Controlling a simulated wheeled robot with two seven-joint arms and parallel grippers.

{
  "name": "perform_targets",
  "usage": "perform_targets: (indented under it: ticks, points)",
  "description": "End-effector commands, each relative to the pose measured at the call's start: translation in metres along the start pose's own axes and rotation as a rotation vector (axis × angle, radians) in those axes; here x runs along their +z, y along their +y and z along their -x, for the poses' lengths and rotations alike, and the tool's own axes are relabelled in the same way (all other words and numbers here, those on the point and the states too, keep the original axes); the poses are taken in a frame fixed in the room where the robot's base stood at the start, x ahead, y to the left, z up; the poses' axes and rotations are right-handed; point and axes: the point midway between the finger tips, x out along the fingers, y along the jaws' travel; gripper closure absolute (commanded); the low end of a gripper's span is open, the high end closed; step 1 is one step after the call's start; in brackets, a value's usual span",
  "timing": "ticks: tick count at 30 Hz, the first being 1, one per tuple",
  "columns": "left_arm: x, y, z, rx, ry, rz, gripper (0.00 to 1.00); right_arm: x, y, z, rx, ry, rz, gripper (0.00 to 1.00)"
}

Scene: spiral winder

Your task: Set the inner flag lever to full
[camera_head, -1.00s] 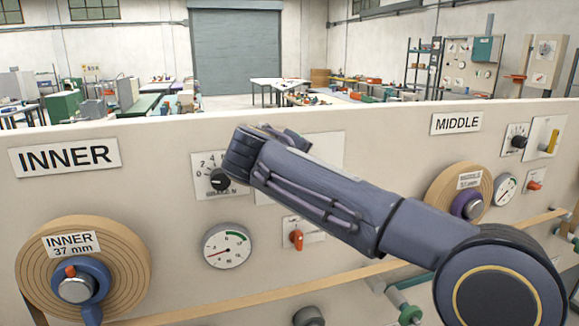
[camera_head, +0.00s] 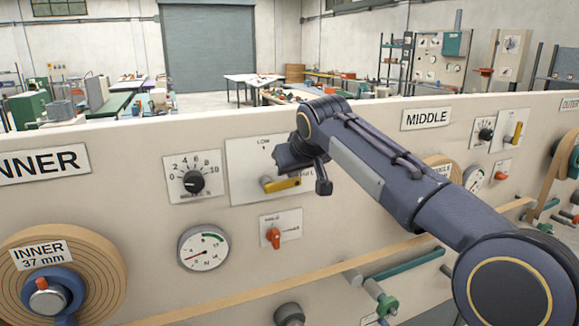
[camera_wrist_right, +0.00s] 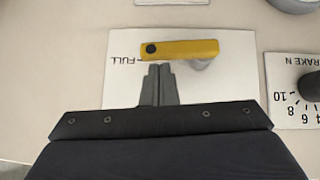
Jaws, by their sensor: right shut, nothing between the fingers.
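The inner flag lever (camera_head: 282,184) is a yellow handle on a white plate (camera_head: 243,190) marked LOW at the top and full at the right. It lies nearly level, its free end toward the FULL mark; it also shows in the wrist view (camera_wrist_right: 185,49). My right gripper (camera_head: 302,164) is in front of the plate at the lever's free end. In the wrist view its fingers (camera_wrist_right: 158,70) are shut and empty, close beside the lever; I cannot tell if they touch it. The gripper hides part of the plate in the head view. My left gripper is not in view.
A black numbered knob (camera_head: 193,182) is left of the plate. A gauge (camera_head: 203,248) and a small orange switch (camera_head: 273,237) are below. The INNER roll (camera_head: 100,270) is at lower left, and a tan strip (camera_head: 330,267) runs across the panel.

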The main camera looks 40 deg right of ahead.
Motion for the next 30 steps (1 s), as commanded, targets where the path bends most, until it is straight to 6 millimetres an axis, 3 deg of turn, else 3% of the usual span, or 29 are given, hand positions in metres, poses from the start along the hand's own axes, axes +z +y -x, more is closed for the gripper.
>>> perform_targets:
  ticks: [30]
  points:
    - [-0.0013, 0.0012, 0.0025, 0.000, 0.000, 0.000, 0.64, 0.0040, 0.0057, -0.0041, -0.008, -0.005, -0.007, 1.00]
